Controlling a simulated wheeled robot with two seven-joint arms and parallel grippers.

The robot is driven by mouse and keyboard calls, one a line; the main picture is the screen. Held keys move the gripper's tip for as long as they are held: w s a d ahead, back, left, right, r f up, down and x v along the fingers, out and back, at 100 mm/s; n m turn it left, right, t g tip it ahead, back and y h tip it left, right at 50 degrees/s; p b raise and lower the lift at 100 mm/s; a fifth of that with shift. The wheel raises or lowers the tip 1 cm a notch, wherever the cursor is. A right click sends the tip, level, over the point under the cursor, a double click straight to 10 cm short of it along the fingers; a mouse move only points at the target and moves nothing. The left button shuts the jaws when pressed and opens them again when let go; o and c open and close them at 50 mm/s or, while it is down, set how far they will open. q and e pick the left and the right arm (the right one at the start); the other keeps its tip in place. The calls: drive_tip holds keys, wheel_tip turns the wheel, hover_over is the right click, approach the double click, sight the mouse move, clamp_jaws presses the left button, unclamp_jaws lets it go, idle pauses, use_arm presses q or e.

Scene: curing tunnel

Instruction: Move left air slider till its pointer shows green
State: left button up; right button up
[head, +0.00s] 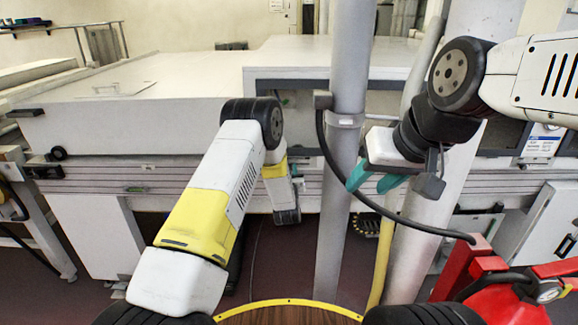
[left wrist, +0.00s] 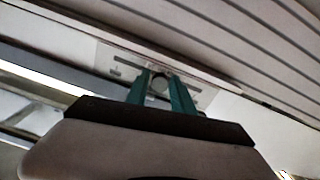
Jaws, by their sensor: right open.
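In the left wrist view, a pale plate (left wrist: 117,62) with dark slot-like marks is fixed to the machine front. A small round grey knob (left wrist: 159,85) on it shows between the teal fingers of my left gripper (left wrist: 160,82). The fingers stand apart on either side of the knob; whether they press on it is unclear. I cannot make out a pointer or a green zone there. In the head view, my left gripper is hidden behind my arm. My right gripper (head: 373,182) is open and empty, in front of the machine and beside the grey post.
A long white machine (head: 150,100) with a ribbed rail fills the back. A small plate with a green mark (head: 136,189) sits on its front at left. A grey post (head: 346,120) with a black cable stands between my arms. Red equipment (head: 500,300) is at lower right.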

use_arm(q)
clamp_jaws()
idle(1.1)
